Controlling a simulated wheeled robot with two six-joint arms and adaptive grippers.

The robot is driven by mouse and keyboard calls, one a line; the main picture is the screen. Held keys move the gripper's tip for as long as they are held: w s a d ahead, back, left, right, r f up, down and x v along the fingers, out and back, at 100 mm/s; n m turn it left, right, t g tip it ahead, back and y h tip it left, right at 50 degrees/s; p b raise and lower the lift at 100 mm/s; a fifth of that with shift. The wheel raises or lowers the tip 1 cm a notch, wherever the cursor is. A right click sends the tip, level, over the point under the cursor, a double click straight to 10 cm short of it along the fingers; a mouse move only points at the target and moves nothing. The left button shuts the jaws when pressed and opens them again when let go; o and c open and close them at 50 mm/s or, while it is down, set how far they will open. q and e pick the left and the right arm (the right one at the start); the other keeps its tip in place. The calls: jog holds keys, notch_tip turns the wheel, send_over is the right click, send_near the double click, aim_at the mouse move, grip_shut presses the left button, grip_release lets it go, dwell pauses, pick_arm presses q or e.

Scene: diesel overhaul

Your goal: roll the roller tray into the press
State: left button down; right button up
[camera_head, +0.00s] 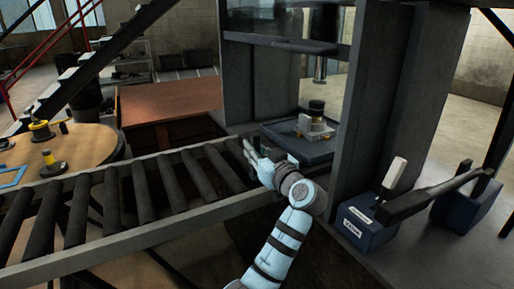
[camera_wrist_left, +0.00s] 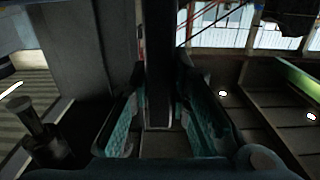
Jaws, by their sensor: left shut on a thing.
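The roller tray (camera_head: 292,149) is a flat blue-grey slab at the right end of the roller track, between the press uprights. A metal part with a dark round cap (camera_head: 316,107) stands on it. My left gripper (camera_head: 257,160) is at the tray's near left side. In the left wrist view its teal fingers (camera_wrist_left: 158,112) close on a dark upright bar (camera_wrist_left: 158,65), which looks like part of the tray. The grip itself is partly hidden in the head view. The press (camera_head: 375,100) is a dark steel frame with a ram (camera_head: 320,68) above the tray. My right gripper is not in view.
The roller track (camera_head: 140,196) runs left from the press, its rollers bare. A blue valve box (camera_head: 365,228) with a white-tipped lever and a dark pump handle (camera_head: 435,195) stand at right. A round wooden table (camera_head: 75,150) with small parts is at left.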

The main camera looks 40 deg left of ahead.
pick_arm(q)
jog(key=shift+r, duration=0.1)
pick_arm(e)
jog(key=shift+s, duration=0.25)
pick_arm(q)
jog(key=shift+w, duration=0.1)
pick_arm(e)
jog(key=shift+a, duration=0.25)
pick_arm(q)
jog(key=c, duration=1.6)
grip_release()
jog(key=shift+w, duration=0.1)
jog(key=shift+o, duration=0.6)
jog(key=shift+w+d, duration=0.1)
jog(key=shift+w, duration=0.05)
jog(key=v, duration=0.7)
jog(key=shift+d, duration=0.2)
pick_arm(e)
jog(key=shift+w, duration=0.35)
